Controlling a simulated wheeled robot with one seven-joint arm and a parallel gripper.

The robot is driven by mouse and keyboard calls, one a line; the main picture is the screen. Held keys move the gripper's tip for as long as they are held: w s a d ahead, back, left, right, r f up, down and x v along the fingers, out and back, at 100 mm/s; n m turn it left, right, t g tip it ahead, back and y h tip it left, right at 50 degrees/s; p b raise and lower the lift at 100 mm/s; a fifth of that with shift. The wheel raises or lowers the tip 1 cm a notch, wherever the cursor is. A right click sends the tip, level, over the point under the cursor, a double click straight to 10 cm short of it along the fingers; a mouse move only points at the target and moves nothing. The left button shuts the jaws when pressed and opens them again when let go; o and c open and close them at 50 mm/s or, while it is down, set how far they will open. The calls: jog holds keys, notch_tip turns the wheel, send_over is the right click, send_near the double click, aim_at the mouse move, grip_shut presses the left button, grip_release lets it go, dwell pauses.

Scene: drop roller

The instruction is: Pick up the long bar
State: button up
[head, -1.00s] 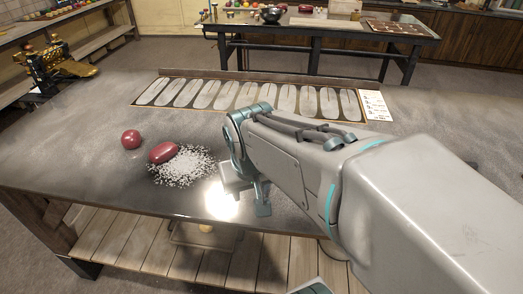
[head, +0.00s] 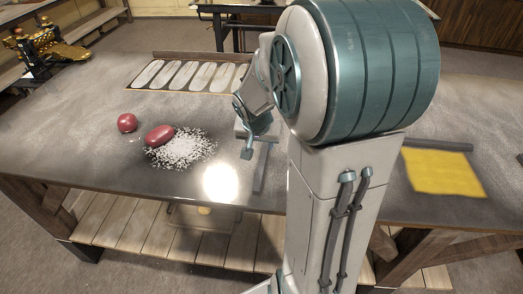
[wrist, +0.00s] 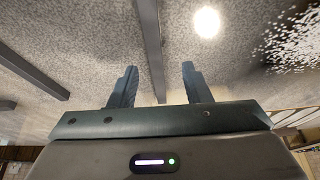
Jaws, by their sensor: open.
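A long dark grey bar (head: 262,170) lies on the grey table near its front edge, just beside my gripper (head: 248,145) in the head view; part of it may be hidden behind my arm. In the wrist view a long bar (wrist: 150,45) runs from the top edge down between my two fingers, and its lower end is hidden by the gripper body. My gripper (wrist: 158,82) is open and empty, one finger on each side of the bar in the picture. I cannot tell how high the fingers are above the table.
A second dark bar (wrist: 30,72) lies at the left in the wrist view. Red pieces (head: 127,123) (head: 159,135) and white granules (head: 183,150) lie left of my gripper. A yellow sheet (head: 440,172) lies right, beside a dark bar (head: 438,145). A slotted board (head: 185,76) lies behind.

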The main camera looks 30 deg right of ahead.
aim_at(264, 150)
jog(key=x, duration=0.2)
jog(key=d+x, duration=0.1)
jog(key=x, duration=0.2)
jog(key=shift+r, duration=0.15)
jog(key=shift+w+f, duration=0.2)
jog(key=shift+f, duration=0.25)
jog(key=shift+c, duration=0.3)
grip_shut()
jog(key=shift+r, duration=0.1)
